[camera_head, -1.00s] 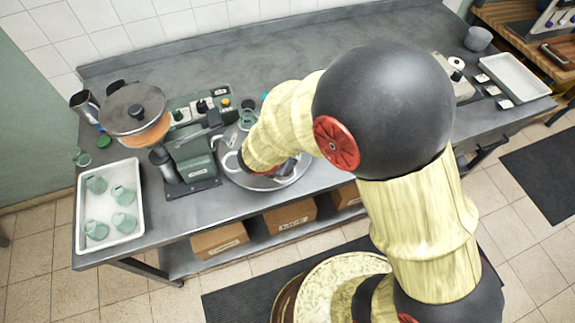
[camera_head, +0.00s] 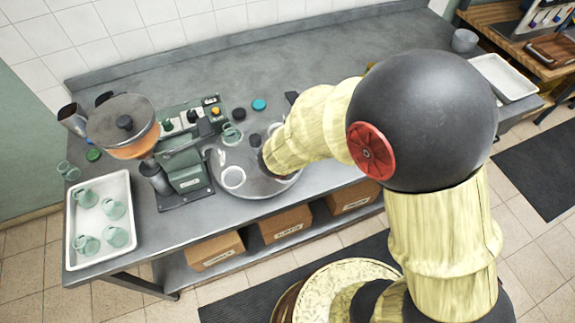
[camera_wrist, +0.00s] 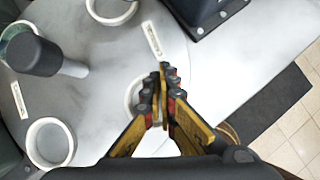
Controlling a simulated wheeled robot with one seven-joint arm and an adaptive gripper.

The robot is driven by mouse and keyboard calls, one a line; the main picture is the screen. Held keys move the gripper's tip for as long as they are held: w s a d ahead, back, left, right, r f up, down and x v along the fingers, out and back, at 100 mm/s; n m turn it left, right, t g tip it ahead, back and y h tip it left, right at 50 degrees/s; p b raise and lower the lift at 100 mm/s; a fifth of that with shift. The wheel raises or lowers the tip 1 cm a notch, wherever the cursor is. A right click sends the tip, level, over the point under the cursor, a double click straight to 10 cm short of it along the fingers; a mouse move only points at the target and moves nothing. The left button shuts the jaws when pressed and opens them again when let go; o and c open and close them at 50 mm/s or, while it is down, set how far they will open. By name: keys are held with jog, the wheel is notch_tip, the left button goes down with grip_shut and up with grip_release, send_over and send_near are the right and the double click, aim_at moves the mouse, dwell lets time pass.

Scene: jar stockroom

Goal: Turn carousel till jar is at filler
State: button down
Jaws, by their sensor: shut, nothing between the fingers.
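The grey round carousel (camera_head: 262,188) sits on the bench, right of the filler (camera_head: 185,165) with its orange-filled hopper. A green glass jar (camera_head: 232,135) stands at the carousel's back-left side; part of it shows at the wrist view's left edge (camera_wrist: 14,38). White ring seats (camera_head: 233,177) lie on the disc, two of them empty in the wrist view (camera_wrist: 49,143). A dark upright post (camera_wrist: 36,54) rises from the disc. My gripper (camera_wrist: 163,72) is shut and empty over the disc, covering part of another ring. My arm hides it in the head view.
A white tray (camera_head: 72,222) with several green jars stands at the bench's left end. Dark and teal lids (camera_head: 259,105) lie behind the carousel. The bench (camera_head: 330,75) is clear at the back. Cardboard boxes (camera_head: 285,224) sit on the shelf below.

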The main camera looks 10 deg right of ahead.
jog(key=shift+w+d+n+t+y, duration=0.15)
jog(key=shift+w+d+n+y, duration=0.25)
jog(key=shift+w+n, duration=0.25)
jog(key=shift+w+d+n+t+y, duration=0.15)
jog(key=shift+w+d+n+y, duration=0.2)
jog(key=shift+w+n, duration=0.25)
jog(key=shift+w+d, duration=0.3)
jog(key=shift+w, duration=0.55)
jog(key=shift+w+d, duration=0.1)
jog(key=shift+w, duration=0.5)
